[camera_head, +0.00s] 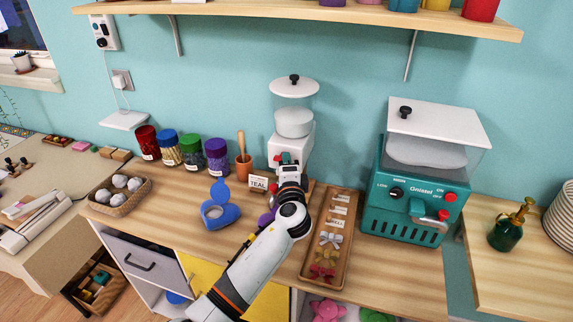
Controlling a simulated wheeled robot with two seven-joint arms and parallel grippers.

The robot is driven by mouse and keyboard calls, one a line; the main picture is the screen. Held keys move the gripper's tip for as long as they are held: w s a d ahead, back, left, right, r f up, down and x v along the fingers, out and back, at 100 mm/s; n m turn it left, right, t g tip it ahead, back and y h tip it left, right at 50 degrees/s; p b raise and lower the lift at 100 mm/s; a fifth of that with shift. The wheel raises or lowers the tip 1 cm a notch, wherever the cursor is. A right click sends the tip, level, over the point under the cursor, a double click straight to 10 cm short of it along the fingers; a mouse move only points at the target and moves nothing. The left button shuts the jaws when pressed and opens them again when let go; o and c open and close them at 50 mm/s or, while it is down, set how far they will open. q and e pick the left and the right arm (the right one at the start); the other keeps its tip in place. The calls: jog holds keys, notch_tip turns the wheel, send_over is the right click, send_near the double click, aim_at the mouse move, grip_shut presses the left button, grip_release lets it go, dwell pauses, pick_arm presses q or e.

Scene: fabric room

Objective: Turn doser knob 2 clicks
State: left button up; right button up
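The doser (290,145) is a white unit with a clear hopper and a round white lid with a black knob on top, standing against the wall at the middle. A small red and dark part (282,158) shows on its front, probably its knob. My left arm reaches up from the bottom, and my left gripper (288,172) is right in front of the doser's lower body. The wrist hides much of that front, so I cannot tell whether the fingers touch the knob or how they are set. My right gripper is out of view.
A teal machine (415,195) with a clear hopper stands to the right. A wooden tray of bows (328,238) lies between it and my arm.

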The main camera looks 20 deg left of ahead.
pick_arm(q)
jog(key=shift+o, duration=0.8)
jog(key=b+v, duration=0.2)
jog(key=v, duration=1)
